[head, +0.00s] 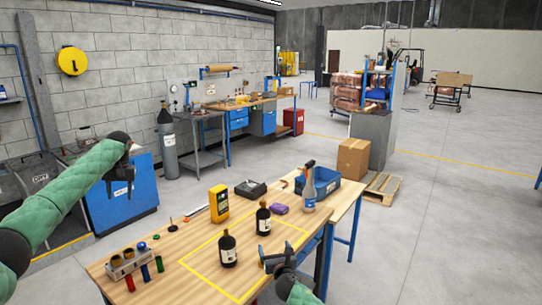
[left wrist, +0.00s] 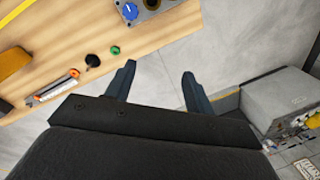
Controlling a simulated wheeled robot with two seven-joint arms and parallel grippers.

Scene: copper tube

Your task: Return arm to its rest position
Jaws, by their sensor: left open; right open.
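My left arm, in a green sleeve, reaches in from the left in the head view. Its gripper (head: 119,188) hangs beyond the table's left edge, in front of a blue cabinet. In the left wrist view the left gripper (left wrist: 157,85) is open and empty, with grey floor between its fingers. My right gripper (head: 275,258) is open at the table's front right edge, near the yellow outline. Nothing shows between its fingers. A small copper-coloured bent piece (head: 284,184) lies near the table's back edge.
The wooden table (head: 165,280) holds two dark bottles (head: 228,250), a yellow meter (head: 219,203), a spray bottle (head: 309,187), a blue bin (head: 326,182) and a rack with tubes (head: 127,263). A blue cabinet (head: 130,205) stands at the left. Open floor (head: 440,230) lies to the right.

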